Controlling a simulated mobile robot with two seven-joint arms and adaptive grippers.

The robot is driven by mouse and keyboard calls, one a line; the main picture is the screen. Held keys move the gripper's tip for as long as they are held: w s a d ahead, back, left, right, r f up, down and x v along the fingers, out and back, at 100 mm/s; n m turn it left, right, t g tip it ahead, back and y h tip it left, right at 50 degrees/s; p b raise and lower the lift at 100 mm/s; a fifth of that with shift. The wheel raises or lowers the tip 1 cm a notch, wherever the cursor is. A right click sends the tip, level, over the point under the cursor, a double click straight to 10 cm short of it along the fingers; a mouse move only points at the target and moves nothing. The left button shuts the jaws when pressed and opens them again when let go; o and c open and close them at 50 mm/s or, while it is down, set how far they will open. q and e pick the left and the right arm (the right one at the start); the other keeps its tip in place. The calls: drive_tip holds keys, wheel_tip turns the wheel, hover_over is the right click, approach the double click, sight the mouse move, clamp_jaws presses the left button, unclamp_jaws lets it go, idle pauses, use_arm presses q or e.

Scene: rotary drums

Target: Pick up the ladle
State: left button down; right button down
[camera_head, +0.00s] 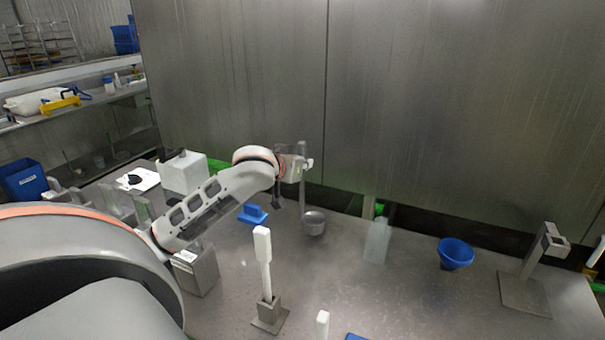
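The metal ladle (314,223) is upright near the middle of the view, its round cup at the bottom and its long thin handle rising above. My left gripper (300,168) is at the upper part of the handle and appears shut on it. The wrist and gripper partly hide the grip. Whether the cup touches the table or hangs just above it is hard to tell. My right gripper is not in view.
On the metal table (400,305), a white-handled tool (263,250) stands upright in a holder in front. A clear bottle (377,241), a blue funnel (455,253) and a metal stand (528,280) are to the right. A white canister (184,172) is left. A steel wall rises behind.

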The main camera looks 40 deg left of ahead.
use_arm(q)
wheel_tip(320, 180, up, 18)
drive_tip(key=shift+f, duration=0.25)
idle(0.6)
